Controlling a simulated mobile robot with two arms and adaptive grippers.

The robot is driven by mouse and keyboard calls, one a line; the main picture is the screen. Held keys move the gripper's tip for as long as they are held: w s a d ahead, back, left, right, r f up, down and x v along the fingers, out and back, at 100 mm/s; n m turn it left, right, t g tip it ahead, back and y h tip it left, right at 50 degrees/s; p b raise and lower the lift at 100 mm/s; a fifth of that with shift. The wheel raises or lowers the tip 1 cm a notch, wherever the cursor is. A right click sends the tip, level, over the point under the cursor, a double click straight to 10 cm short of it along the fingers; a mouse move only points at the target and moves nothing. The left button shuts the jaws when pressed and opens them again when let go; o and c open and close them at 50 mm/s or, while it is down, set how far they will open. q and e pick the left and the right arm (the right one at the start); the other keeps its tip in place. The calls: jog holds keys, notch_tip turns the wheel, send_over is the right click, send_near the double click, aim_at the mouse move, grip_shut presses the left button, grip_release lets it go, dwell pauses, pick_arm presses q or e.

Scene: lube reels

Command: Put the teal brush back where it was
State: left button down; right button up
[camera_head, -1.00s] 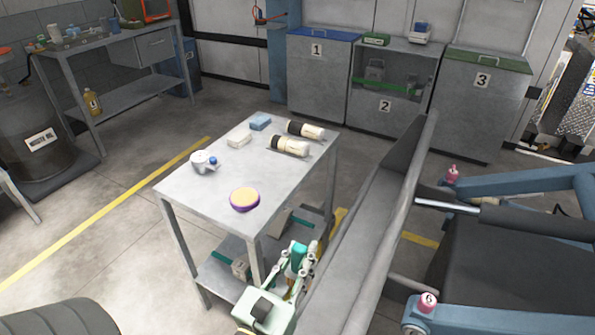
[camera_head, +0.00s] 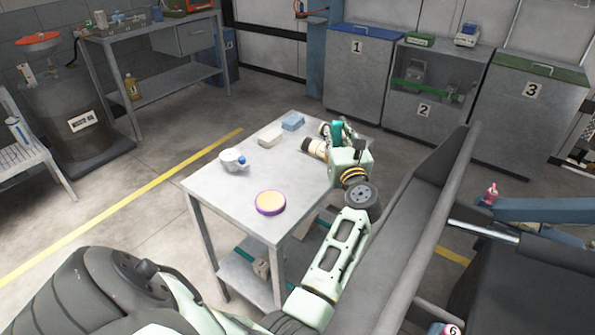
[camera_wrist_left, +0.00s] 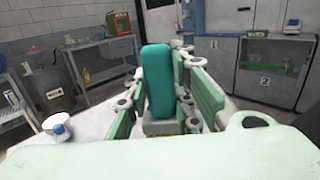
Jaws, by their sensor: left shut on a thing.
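The teal brush (camera_head: 337,133) is in my left gripper (camera_head: 340,130), over the back right part of the grey metal table (camera_head: 222,192). In the left wrist view the brush's teal block (camera_wrist_left: 159,82) stands upright between the fingers of my left gripper (camera_wrist_left: 165,100), which are shut on it. My right gripper is not in view.
Black-and-cream cylinders (camera_head: 314,147) lie close to my left gripper. A grey metal panel (camera_head: 425,190) rises at the right.

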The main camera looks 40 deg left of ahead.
pick_arm(q)
jog(key=s+a+f, duration=0.1)
jog(key=a+f, duration=0.2)
jog(key=s+a+f, duration=0.1)
jog(key=a+f, duration=0.3)
jog(key=s+a+f, duration=0.2)
jog(key=a+f, duration=0.1)
jog(key=shift+a+f+p, duration=0.15)
jog(key=shift+f+p, duration=0.1)
jog(key=shift+p, duration=0.1)
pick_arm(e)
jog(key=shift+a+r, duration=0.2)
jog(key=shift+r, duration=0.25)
pick_arm(q)
jog(key=shift+s, duration=0.1)
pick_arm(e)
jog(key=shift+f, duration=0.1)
pick_arm(q)
jog(key=shift+f, duration=0.15)
jog(key=c, duration=1.5)
grip_release()
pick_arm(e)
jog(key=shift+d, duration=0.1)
